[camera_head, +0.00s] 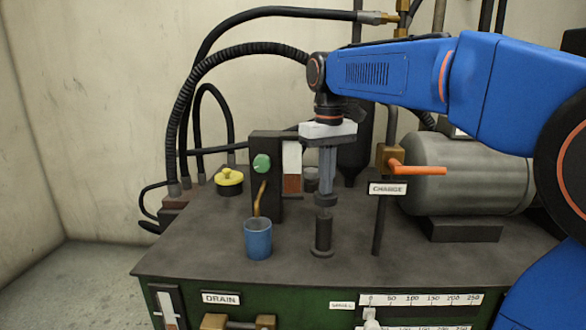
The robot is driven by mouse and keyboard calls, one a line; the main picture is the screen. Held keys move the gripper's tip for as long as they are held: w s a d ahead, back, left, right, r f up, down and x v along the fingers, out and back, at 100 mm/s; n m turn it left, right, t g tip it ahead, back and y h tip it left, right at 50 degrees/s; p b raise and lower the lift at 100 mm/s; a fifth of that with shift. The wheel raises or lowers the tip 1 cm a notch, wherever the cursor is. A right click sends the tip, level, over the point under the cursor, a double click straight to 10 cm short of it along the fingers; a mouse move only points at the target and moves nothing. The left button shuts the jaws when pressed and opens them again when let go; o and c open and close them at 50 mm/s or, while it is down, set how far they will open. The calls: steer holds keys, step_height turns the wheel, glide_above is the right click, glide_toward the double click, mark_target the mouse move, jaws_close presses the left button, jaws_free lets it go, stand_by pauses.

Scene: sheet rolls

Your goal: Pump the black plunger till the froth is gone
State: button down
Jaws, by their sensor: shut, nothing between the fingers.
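The black plunger (323,234) stands upright on a round base on the dark bench top, near its front. My gripper (326,200) points straight down, shut and empty, directly over the plunger. Its fingertips are at or just above the plunger's top; I cannot tell whether they touch. A gauge panel (292,160) behind and left of the gripper shows white above reddish brown. I cannot tell whether the white part is froth.
A blue cup (258,241) stands left of the plunger under a brass spout. An orange-handled lever (418,170) with a CHANGE sign (388,188) is close on the right. A grey tank (455,175), yellow knob (229,178) and black hoses stand behind.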

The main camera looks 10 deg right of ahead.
steer(key=shift+f, duration=1.4)
steer(key=shift+r, duration=2.5)
